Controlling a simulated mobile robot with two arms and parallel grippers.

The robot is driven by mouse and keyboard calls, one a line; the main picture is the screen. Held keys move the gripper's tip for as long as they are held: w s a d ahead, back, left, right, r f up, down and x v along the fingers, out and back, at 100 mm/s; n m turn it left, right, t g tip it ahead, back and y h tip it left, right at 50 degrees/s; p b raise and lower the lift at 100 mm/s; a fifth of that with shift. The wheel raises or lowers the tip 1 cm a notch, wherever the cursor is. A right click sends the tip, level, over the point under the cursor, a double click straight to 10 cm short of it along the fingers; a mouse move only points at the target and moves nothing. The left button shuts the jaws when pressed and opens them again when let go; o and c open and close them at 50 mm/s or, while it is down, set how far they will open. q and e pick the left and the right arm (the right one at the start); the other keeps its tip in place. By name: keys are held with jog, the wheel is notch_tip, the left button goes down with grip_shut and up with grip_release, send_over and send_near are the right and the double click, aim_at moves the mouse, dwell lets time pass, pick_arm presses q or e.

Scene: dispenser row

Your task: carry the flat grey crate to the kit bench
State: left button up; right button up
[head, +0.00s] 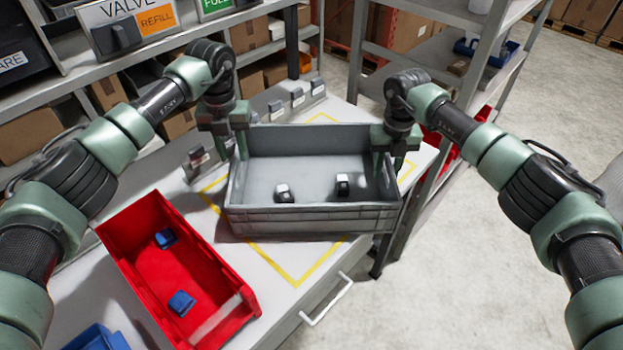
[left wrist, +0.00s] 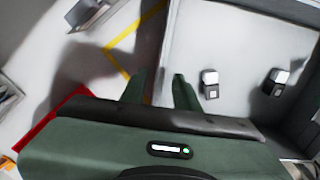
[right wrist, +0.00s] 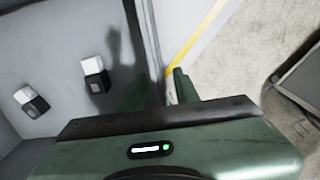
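The flat grey crate (head: 312,220) is upright over the yellow-outlined patch of a white bench top (head: 290,262). Two small black-and-white parts (head: 284,193) (head: 343,186) lie in it. My left gripper (head: 233,146) is at its left wall, one finger on each side; the wall shows between the spread fingers in the left wrist view (left wrist: 158,88). My right gripper (head: 393,160) is likewise around the right wall, and the right wrist view (right wrist: 160,88) shows a gap between its fingers. Both look open. Whether the crate touches the bench is hard to see.
A red bin (head: 185,265) with two blue parts stands left of the crate, close to it. A row of small grey blocks (head: 275,108) runs along the bench's back. Shelving (head: 455,55) stands close on the right. Concrete floor (head: 480,265) is clear at the right front.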

pick_arm(q)
notch_tip(320, 180, up, 6)
jog(key=shift+f, duration=0.1)
pick_arm(e)
notch_tip(320, 180, up, 12)
dwell(0.5)
pick_arm(q)
jog(key=shift+s, duration=0.1)
pick_arm(e)
jog(key=shift+f, duration=0.1)
